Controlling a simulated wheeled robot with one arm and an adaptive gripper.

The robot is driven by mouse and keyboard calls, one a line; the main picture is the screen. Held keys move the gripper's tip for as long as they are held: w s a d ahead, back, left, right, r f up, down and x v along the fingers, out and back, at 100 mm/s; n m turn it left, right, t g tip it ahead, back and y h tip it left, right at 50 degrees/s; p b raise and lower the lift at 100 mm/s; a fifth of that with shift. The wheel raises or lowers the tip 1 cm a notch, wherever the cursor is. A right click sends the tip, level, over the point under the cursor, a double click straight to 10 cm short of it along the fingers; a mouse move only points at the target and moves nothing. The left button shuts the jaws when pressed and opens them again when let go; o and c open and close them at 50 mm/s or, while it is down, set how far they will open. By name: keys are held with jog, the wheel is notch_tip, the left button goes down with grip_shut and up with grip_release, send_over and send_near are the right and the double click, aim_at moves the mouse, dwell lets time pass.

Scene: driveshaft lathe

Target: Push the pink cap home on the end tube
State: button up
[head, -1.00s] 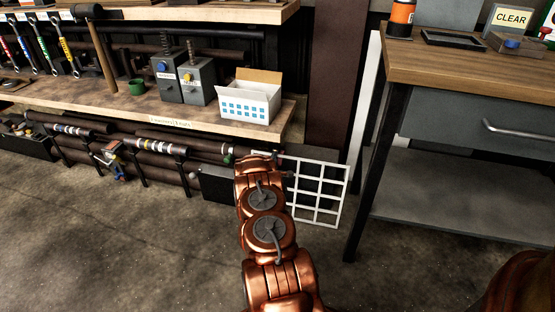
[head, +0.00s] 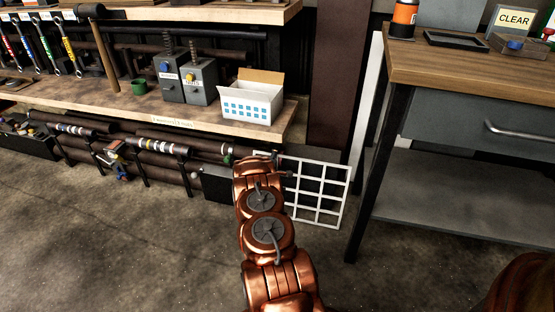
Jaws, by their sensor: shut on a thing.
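My copper-coloured arm (head: 267,229) reaches forward from the bottom middle of the head view to the low pipes under the bench. My gripper is hidden beyond the arm's far end, so its fingers and anything between them do not show. The pink cap is not visible. Several dark tubes (head: 178,176) lie level under the bench, some with coloured bands. One tube ends just left of the arm's far end, with a small green and white spot (head: 228,159) there. I cannot tell which tube is the end tube.
A white wire grid (head: 320,196) stands right of the arm's end, and a dark box (head: 216,184) is just left of it. The wooden bench (head: 60,98) holds a white carton (head: 252,103). A workbench (head: 460,67) stands at right.

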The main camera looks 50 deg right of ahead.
jog(key=shift+w+a, duration=0.25)
jog(key=shift+w, duration=0.35)
dwell(0.9)
jog(key=o, duration=0.9)
jog(key=shift+c, duration=0.2)
jog(key=shift+a, duration=0.15)
jog(key=v, duration=1.1)
jog(key=shift+s+a, duration=0.15)
jog(key=shift+a, duration=0.15)
jog(key=shift+r, duration=0.1)
jog(key=shift+s, duration=0.1)
